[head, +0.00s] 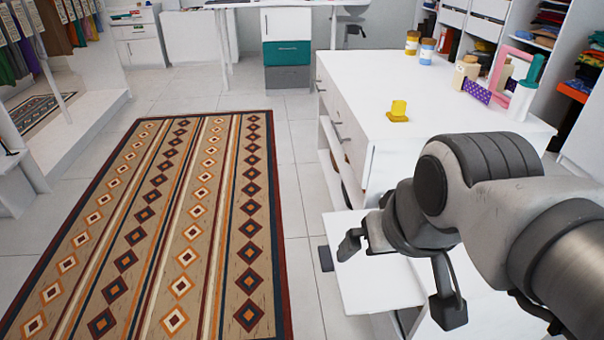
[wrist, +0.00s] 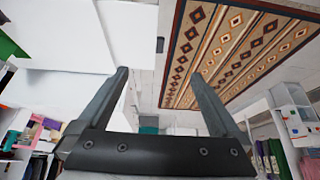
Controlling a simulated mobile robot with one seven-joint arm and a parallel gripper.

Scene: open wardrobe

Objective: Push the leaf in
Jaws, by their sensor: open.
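The leaf looks to be a white panel (head: 372,287) standing out from the white cabinet (head: 350,130), low on its near side. A dark handle (head: 326,258) shows at its left edge. In the wrist view a white panel (wrist: 132,35) with a dark handle (wrist: 159,45) shows beyond the left finger. My gripper (head: 399,278) is open and empty, over the panel in the head view. Both fingers also show in the wrist view (wrist: 158,74), spread apart. I cannot tell whether a finger touches the panel. My arm hides the cabinet's near right part.
The cabinet top holds a yellow item (head: 398,110), jars (head: 427,52), a pink frame (head: 508,70) and a white bottle (head: 522,102). A patterned rug (head: 165,220) covers the floor to the left, which is clear. A white desk with drawers (head: 287,52) stands at the back.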

